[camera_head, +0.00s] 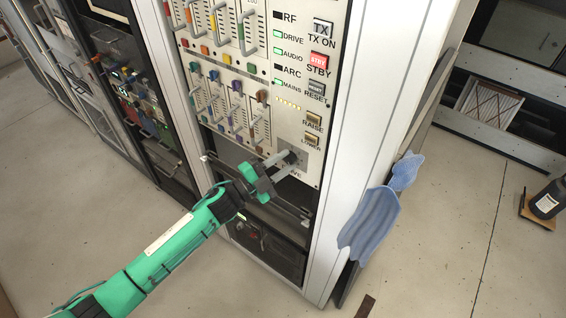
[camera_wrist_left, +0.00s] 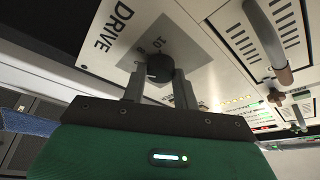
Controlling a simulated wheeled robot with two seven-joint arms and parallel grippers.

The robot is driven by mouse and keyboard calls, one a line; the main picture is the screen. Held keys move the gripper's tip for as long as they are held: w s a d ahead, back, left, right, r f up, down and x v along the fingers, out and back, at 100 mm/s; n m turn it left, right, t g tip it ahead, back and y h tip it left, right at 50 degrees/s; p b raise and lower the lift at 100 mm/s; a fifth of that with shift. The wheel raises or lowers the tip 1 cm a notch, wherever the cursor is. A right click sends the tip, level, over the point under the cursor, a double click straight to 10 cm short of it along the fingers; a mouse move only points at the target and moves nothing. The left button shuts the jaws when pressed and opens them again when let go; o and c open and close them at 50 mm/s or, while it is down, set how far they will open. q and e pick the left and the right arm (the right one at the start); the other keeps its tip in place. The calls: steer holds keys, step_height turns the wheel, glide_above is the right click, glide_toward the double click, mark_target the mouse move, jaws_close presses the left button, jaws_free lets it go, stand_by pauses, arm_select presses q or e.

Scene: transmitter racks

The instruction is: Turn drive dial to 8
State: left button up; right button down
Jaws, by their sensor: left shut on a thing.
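The drive dial (camera_wrist_left: 159,68) is a round black knob on a grey scale plate (camera_wrist_left: 147,47) marked DRIVE. In the left wrist view, the number 10 shows above it; the pointer and most other numbers are hidden or too small to read. My left gripper (camera_wrist_left: 158,82) is shut on the dial, one finger on each side. In the head view my left gripper (camera_head: 283,164) reaches the dial (camera_head: 292,158) at the lower right of the rack panel (camera_head: 311,174), and its fingers partly cover it. My right gripper is not in view.
Above the dial are the RAISE (camera_head: 313,119) and LOWER (camera_head: 311,139) buttons. Coloured sliders and metal handles (camera_head: 249,33) stand out at the panel's left. A blue cloth (camera_head: 371,222) hangs on the right.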

arm_select(q)
steer(key=m+g+p, duration=0.1)
steer(key=m, duration=0.2)
steer(key=shift+r+y, duration=0.2)
steer(key=shift+y, duration=0.2)
steer(key=shift+m+g+y+p, duration=0.4)
steer(key=shift+m+p, duration=0.55)
steer(key=shift+m, duration=0.65)
steer(key=shift+f, duration=0.1)
steer(key=o, duration=1)
steer(key=shift+c, duration=0.2)
steer(key=shift+s+a+f, duration=0.1)
steer(key=shift+s+a, duration=0.1)
steer(key=shift+a, duration=0.3)
steer(key=b+v, duration=0.5)
steer(key=v, duration=0.7)
steer(key=shift+s+a, duration=0.25)
steer(key=shift+a, duration=0.05)
